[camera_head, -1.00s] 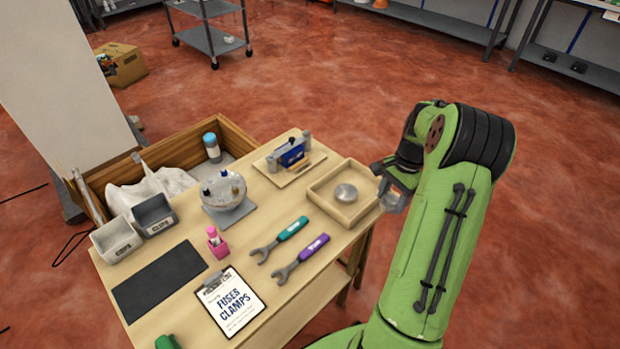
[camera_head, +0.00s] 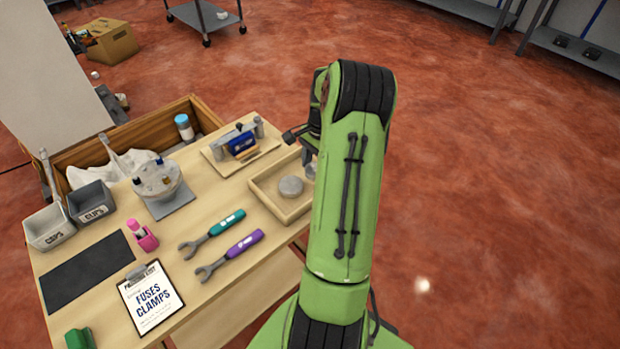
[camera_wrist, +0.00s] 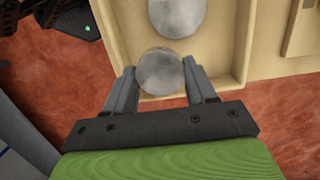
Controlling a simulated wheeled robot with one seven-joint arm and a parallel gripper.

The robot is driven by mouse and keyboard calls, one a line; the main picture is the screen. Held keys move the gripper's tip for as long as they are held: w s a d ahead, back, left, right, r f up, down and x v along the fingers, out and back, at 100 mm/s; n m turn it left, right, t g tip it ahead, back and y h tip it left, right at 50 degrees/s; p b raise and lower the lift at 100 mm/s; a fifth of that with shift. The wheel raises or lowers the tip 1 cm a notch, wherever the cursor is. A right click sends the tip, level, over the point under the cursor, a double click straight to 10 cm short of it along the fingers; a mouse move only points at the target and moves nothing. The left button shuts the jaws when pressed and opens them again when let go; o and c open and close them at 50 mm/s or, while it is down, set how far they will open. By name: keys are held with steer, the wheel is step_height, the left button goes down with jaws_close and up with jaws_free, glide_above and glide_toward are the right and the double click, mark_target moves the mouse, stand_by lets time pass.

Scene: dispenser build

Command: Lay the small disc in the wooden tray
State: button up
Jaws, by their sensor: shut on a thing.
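The wooden tray (camera_head: 267,204) is a shallow square box on the right side of the table. A larger grey disc (camera_head: 291,186) lies flat in it, and this disc also shows at the top of the wrist view (camera_wrist: 177,14). My gripper (camera_wrist: 160,80) is shut on the small grey disc (camera_wrist: 159,72), with a finger on each side of it. In the wrist view the small disc overlaps the tray's near part (camera_wrist: 222,45), next to the larger disc. Its height above the tray is hard to tell. In the head view my arm hides most of the gripper.
Left of the tray lie a teal wrench (camera_head: 213,229) and a purple wrench (camera_head: 230,254). A board with a blue part (camera_head: 241,146) stands behind the tray. A round fixture (camera_head: 158,180), two grey bins (camera_head: 91,202) and a clipboard (camera_head: 150,300) are further left.

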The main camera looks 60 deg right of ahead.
steer(key=shift+f+b, duration=0.6)
steer(key=shift+f, duration=1.5)
steer(key=o, duration=1.2)
steer(key=shift+c, duration=0.2)
